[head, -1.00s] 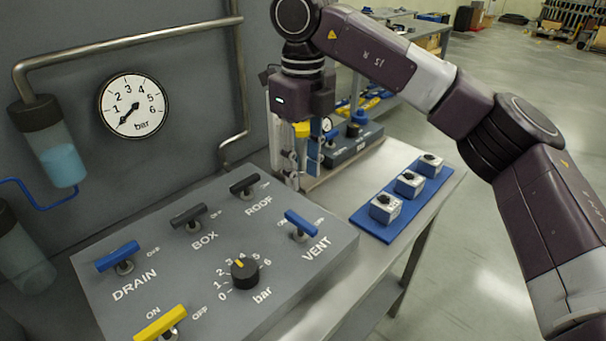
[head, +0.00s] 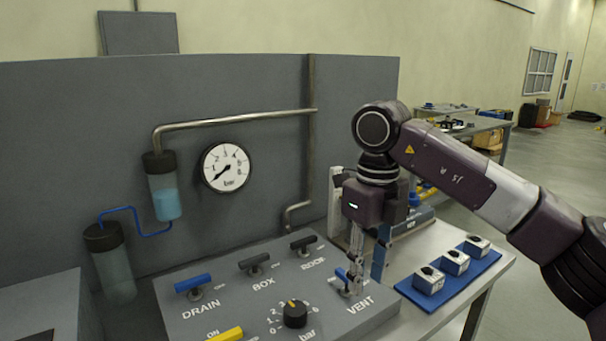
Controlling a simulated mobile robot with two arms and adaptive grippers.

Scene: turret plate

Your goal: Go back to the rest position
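My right gripper (head: 356,288) points down at the right end of the grey control panel (head: 225,318). Its thin fingers overlap the blue VENT lever (head: 341,274) in the head view and hide part of it. I cannot tell whether they touch it or whether they are open. The panel also has a blue DRAIN lever (head: 193,282), black BOX (head: 254,261) and ROOF (head: 303,242) levers, a yellow lever (head: 226,335) cut by the lower edge, and a black bar knob (head: 295,315). My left gripper is not in view.
A round gauge (head: 226,167), pipes and two cylinders are on the grey wall behind. Open floor lies to the right.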

